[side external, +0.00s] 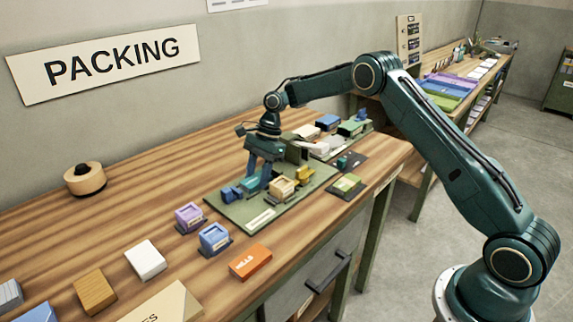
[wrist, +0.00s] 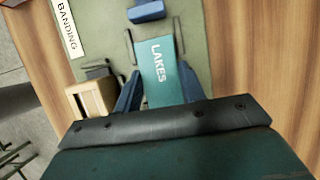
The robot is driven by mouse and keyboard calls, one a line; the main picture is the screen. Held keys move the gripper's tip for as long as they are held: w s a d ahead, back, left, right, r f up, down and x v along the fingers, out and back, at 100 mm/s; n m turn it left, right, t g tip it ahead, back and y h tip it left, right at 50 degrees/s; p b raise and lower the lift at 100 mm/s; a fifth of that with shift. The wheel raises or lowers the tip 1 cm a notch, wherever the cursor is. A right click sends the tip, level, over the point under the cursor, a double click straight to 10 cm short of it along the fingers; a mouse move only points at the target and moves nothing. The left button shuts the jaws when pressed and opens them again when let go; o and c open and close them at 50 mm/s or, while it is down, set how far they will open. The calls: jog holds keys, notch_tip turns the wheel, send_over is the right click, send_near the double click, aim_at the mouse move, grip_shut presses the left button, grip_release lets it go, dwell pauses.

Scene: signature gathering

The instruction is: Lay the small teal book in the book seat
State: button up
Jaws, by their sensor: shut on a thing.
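The small teal book (wrist: 158,68), lettered LAKES, is between the two blue fingers of my gripper (wrist: 158,95) in the wrist view. My gripper is shut on it. In the side view my gripper (side external: 259,178) points down over the green board, with the teal book (side external: 250,182) low between its fingers. Thin dark uprights (wrist: 181,32) stand on both sides of the book's far end; they look like the walls of the book seat. The fingers and palm hide the book's near end. I cannot tell whether the book touches the seat floor.
The green board (side external: 262,222) also holds a blue block (side external: 231,193), a tan block (side external: 283,187) and a yellow piece (side external: 305,175), all close to my gripper. Purple (side external: 189,215) and blue (side external: 214,237) holders stand in front. Bare wood (side external: 130,205) lies to the left.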

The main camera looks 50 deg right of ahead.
jog(key=o, duration=1)
jog(key=shift+c, duration=0.2)
jog(key=shift+r, duration=0.1)
jog(key=shift+v, duration=3.8)
jog(key=shift+r, duration=0.1)
